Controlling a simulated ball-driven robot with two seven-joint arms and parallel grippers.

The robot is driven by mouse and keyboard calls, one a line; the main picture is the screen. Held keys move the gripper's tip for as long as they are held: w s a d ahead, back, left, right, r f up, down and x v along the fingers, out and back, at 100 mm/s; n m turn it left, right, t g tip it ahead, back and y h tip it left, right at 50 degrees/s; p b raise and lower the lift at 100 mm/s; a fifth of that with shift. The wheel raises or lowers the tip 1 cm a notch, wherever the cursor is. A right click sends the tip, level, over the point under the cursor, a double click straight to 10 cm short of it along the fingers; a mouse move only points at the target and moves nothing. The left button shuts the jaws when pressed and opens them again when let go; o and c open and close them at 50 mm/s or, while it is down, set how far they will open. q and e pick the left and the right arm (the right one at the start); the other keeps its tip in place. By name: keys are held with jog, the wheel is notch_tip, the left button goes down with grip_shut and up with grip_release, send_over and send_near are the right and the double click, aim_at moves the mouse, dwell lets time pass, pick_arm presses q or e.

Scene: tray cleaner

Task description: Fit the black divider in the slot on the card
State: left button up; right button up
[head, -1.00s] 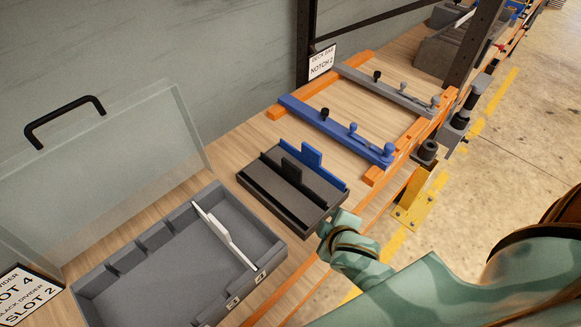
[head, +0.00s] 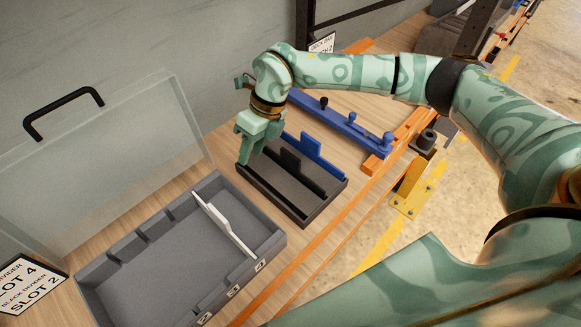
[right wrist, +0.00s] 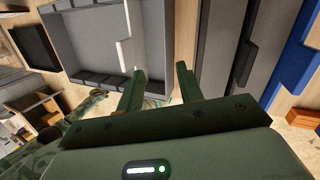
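The black divider (head: 290,161) stands upright in a dark holder (head: 317,212), beside a blue divider (head: 303,147). In the right wrist view, the black divider (right wrist: 245,60) is to the right of my fingers. My right gripper (head: 247,152) is above the left end of the holder, pointing down. Its two fingers are apart with nothing between them in the right wrist view (right wrist: 160,74). The grey tray (head: 273,243) has notched walls and holds a white divider (head: 225,224). My left gripper is not in view.
A clear raised lid (head: 110,160) with a black handle (head: 62,112) stands behind the tray. A blue bar (head: 345,127) with knobs lies behind the holder, between orange rails (head: 395,138). My right arm hides part of the back of the bench.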

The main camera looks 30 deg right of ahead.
jog(key=w+d+r+m+h, duration=0.2)
jog(key=w+d+h, duration=0.15)
jog(key=d, duration=0.75)
send_over(290, 165)
jog(key=shift+h, duration=0.45)
jog(key=f, duration=0.6)
jog(key=f+b, duration=0.1)
jog(key=f, duration=0.2)
jog(key=shift+w+d+f, duration=0.3)
jog(key=shift+d+f, duration=0.05)
jog(key=shift+d, duration=0.05)
jog(key=f, duration=0.5)
jog(key=shift+a+f, duration=0.2)
jog(key=shift+f, duration=0.2)
grip_shut()
